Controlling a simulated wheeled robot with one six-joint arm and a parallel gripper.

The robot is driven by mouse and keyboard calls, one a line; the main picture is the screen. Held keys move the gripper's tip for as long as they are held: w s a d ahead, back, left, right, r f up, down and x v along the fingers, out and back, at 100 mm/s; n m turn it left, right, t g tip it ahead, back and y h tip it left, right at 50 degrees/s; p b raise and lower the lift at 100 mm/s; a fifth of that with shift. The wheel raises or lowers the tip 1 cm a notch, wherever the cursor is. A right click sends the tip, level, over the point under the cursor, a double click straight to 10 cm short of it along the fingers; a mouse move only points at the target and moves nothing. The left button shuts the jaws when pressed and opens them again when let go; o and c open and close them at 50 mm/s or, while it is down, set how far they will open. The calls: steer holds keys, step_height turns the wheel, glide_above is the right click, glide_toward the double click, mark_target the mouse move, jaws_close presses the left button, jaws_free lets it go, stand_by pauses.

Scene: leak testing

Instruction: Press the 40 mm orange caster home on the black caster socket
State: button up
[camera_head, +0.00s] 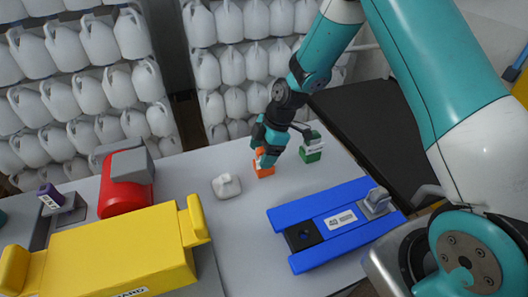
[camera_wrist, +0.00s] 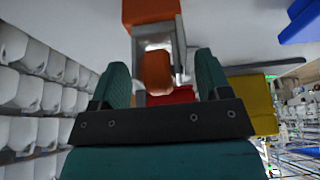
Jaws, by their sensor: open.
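The orange caster (camera_wrist: 157,72) shows in the wrist view as a rounded orange part in a grey bracket, above an orange block (camera_wrist: 150,12). In the head view this orange block (camera_head: 264,170) sits on the grey table, and the caster is mostly hidden by my gripper. My gripper (camera_head: 266,151) is open, with its teal fingers on either side of the caster; I cannot tell whether they touch it. The black caster socket (camera_head: 303,236), with a round hole, is set in the blue fixture (camera_head: 345,208) at the front right, apart from my gripper. The hole looks empty.
A green block (camera_head: 312,148) stands close right of my gripper. A pale rounded item (camera_head: 226,186) lies to the left. A yellow guard (camera_head: 110,254), a red cylinder (camera_head: 126,184) and a purple part (camera_head: 49,193) stand farther left. Table between pale item and blue fixture is clear.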

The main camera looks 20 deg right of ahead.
steer(key=shift+a+f, duration=0.15)
steer(key=shift+f, duration=0.3)
steer(key=shift+c, duration=0.2)
steer(key=c, duration=1)
steer(key=shift+r, duration=0.2)
step_height(320, 180, up, 20)
steer(key=b, duration=0.3)
steer(key=shift+f, duration=0.15)
